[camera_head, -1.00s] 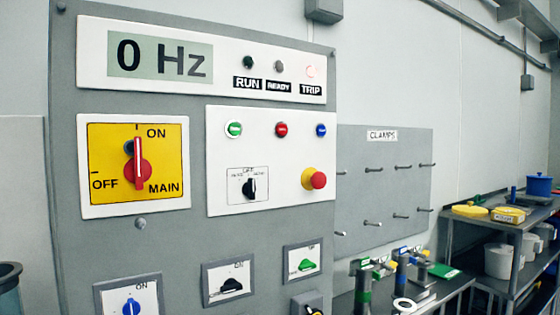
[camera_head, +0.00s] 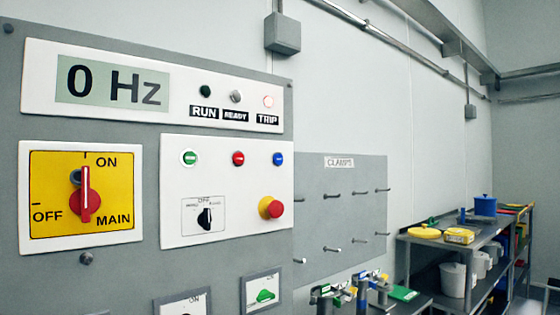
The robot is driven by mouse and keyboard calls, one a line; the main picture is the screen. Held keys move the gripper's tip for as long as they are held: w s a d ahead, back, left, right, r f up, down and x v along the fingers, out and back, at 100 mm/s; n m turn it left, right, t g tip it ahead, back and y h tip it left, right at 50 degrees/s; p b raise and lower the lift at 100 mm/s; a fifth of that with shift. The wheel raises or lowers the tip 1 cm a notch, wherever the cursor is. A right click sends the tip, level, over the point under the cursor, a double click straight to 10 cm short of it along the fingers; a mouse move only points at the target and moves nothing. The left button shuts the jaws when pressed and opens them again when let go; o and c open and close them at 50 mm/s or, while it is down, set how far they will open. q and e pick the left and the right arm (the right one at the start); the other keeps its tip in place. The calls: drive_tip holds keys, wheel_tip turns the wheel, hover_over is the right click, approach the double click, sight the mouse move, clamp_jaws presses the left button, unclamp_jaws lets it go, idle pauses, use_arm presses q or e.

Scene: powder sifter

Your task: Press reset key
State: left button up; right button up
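The grey control panel (camera_head: 230,262) fills the left of the head view. Its white button plate (camera_head: 240,187) carries a green button (camera_head: 189,158), a red button (camera_head: 238,158) and a blue button (camera_head: 278,159) in a row. No readable label marks any of them as reset. Below them are a black selector knob (camera_head: 205,217) and a red mushroom button on a yellow base (camera_head: 271,208). The display (camera_head: 112,86) reads 0 Hz. The TRIP lamp (camera_head: 268,101) glows pale red; the RUN lamp (camera_head: 205,91) looks dark. Neither of my grippers is in view.
A red main switch (camera_head: 85,203) on a yellow plate points upward to ON. A grey CLAMPS board (camera_head: 340,205) with several pegs hangs right of the panel. Shelving (camera_head: 417,240) with tubs stands farther right. The space before the button plate looks clear.

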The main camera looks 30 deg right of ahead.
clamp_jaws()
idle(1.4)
